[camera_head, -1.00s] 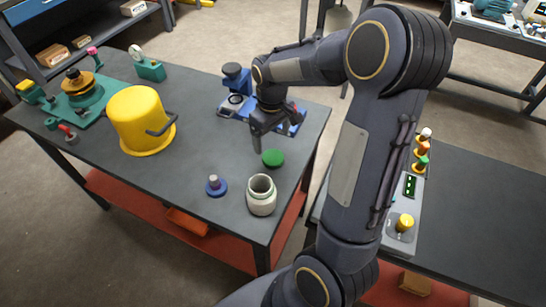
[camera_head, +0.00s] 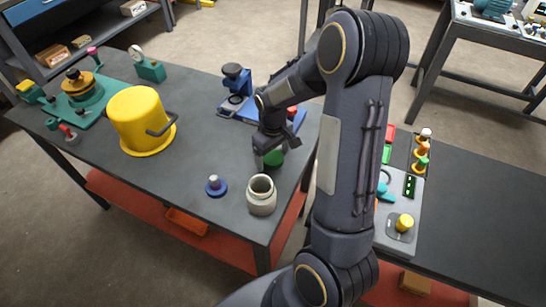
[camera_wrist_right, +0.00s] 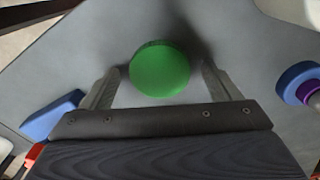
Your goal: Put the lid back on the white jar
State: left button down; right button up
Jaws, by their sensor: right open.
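The white jar (camera_head: 261,196) stands upright and open near the right front corner of the table, its dark mouth uncovered. A green round lid (camera_head: 274,158) lies on the table just behind the jar; it also shows in the right wrist view (camera_wrist_right: 160,69). My right gripper (camera_head: 269,160) is low over the table at the green lid. In the right wrist view its two fingers (camera_wrist_right: 160,85) are spread on either side of the lid, with gaps to both sides. The gripper partly hides the lid in the head view. My left gripper is not in view.
A blue-based knob (camera_head: 215,187) stands left of the jar. A blue stand (camera_head: 238,95) is behind the gripper. A yellow pot (camera_head: 140,120) sits further left. A control panel (camera_head: 400,215) is on the right bench.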

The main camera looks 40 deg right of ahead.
jog(key=shift+c, duration=0.4)
jog(key=c, duration=0.9)
jog(key=shift+r, duration=0.1)
jog(key=shift+c, duration=0.2)
jog(key=shift+r, duration=0.55)
jog(key=a+r, duration=1.1)
jog(key=a, duration=0.3)
jog(key=shift+r+b, duration=0.3)
jog(key=shift+r, duration=0.1)
jog(key=shift+w, duration=0.1)
